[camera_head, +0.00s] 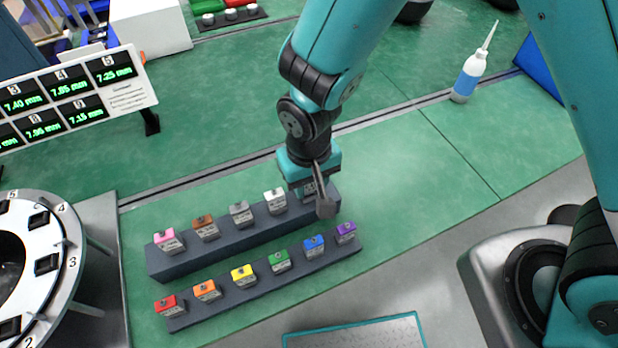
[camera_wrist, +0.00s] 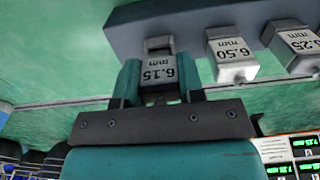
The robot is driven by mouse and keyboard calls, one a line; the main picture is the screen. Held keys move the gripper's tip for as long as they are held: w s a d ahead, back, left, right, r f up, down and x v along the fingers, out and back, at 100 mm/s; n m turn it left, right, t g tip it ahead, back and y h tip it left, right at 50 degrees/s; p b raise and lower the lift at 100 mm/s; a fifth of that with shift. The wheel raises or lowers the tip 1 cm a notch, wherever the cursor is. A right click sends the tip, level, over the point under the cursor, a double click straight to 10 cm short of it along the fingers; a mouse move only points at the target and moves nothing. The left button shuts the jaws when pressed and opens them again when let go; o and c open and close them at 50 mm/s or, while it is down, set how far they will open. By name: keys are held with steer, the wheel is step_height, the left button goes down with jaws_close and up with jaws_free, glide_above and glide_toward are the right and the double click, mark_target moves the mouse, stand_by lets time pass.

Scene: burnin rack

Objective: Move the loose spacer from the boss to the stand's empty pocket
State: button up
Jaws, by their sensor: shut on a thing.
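My gripper (camera_head: 316,188) is shut on a spacer marked 6.15 mm, whose label shows between the fingers in the wrist view (camera_wrist: 159,72). In the head view the gripper hides most of this spacer. It is at the right end of the back row of the dark grey stand (camera_head: 205,252); I cannot tell whether it is fully seated. The white-topped spacer (camera_head: 275,202), marked 6.50 mm in the wrist view (camera_wrist: 232,54), sits just beside it. The grey-topped spacer (camera_head: 241,214) is further left. At the far left is a round fixture (camera_head: 66,240) with numbered positions; its boss is not clearly visible.
Pink and brown spacers (camera_head: 204,228) fill the back row's left part. A front row of several coloured spacers (camera_head: 243,275) stands close by. A display board (camera_head: 65,95) shows mm readings. A white bottle (camera_head: 468,78) stands at upper right. The green mat right of the stand is clear.

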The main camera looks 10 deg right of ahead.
steer(key=shift+f+b, duration=0.45)
steer(key=shift+f, duration=0.25)
steer(key=o, duration=1.1)
step_height(320, 180, up, 18)
steer(key=shift+f+b, duration=0.25)
steer(key=shift+b, duration=0.2)
steer(key=s+d+r+n+y, duration=0.1)
steer(key=s+d+r, duration=0.1)
steer(key=s+d, duration=0.1)
steer(key=s+d+r+n+y, duration=0.1)
steer(key=s+d+r, duration=0.1)
steer(key=s+d, duration=0.1)
steer(key=s+d+r+n+y, duration=0.2)
steer(key=s+d, duration=0.1)
steer(key=s, duration=0.1)
steer(key=shift+s+d+r, duration=0.1)
steer(key=shift+d, duration=0.3)
